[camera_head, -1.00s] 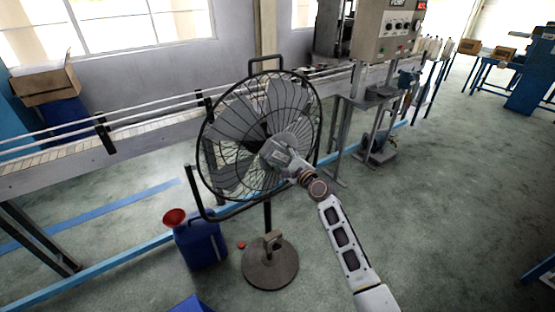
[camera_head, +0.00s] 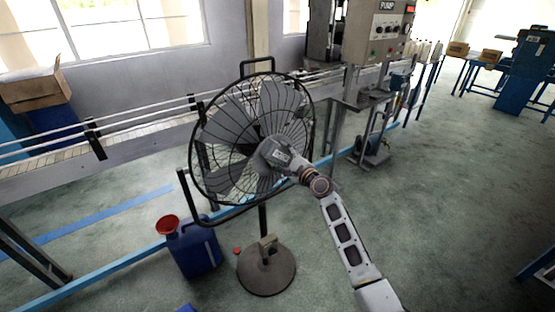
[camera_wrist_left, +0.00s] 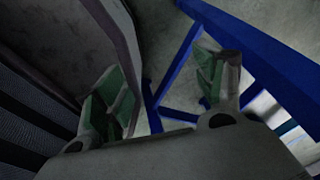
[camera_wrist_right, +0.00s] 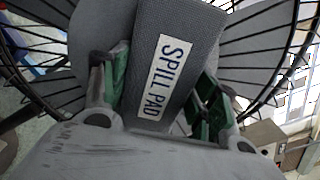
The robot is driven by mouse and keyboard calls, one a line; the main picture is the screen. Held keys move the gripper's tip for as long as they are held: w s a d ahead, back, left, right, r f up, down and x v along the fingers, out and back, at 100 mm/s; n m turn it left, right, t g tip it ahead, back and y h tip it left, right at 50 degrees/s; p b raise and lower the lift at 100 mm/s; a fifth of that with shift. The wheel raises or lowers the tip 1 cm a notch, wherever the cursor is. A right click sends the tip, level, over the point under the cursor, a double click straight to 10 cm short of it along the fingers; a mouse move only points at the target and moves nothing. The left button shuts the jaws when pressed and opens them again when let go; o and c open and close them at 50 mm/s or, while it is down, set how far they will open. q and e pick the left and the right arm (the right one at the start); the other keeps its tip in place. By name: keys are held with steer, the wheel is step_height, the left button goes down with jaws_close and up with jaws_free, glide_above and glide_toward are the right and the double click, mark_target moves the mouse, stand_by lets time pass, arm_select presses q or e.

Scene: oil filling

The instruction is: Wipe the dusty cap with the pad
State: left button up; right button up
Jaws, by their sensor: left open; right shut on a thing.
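The grey pad (camera_wrist_right: 172,60), labelled "SPILL PAD", is between the green-lined fingers of my right gripper (camera_wrist_right: 165,95), which is shut on it. In the head view my right gripper (camera_head: 268,150) is in front of the middle of the black wire fan (camera_head: 240,110); the pad cannot be made out there. The fan's hub is largely hidden behind the gripper, so I cannot tell whether the pad touches it. A small red cap-like thing (camera_head: 237,250) lies on the floor by the fan base; dust on it cannot be seen. My left gripper (camera_wrist_left: 165,90) is open and empty, outside the head view.
A blue jug (camera_head: 195,250) with a red funnel (camera_head: 167,224) stands left of the round fan base (camera_head: 267,272). A conveyor (camera_head: 120,135) runs behind the fan. A pump machine (camera_head: 380,30) stands behind to the right. The floor at right is open.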

steer(key=shift+w+d, duration=0.3)
steer(key=shift+d, duration=0.1)
steer(key=shift+w+d+b, duration=0.55)
steer(key=shift+d, duration=0.25)
steer(key=shift+w+d+b, duration=0.55)
steer(key=shift+d, duration=0.25)
steer(key=shift+s, duration=0.15)
steer(key=shift+p+v, duration=1.2)
steer(key=shift+v, duration=1.65)
steer(key=shift+p+v, duration=0.35)
steer(key=shift+v, duration=1.15)
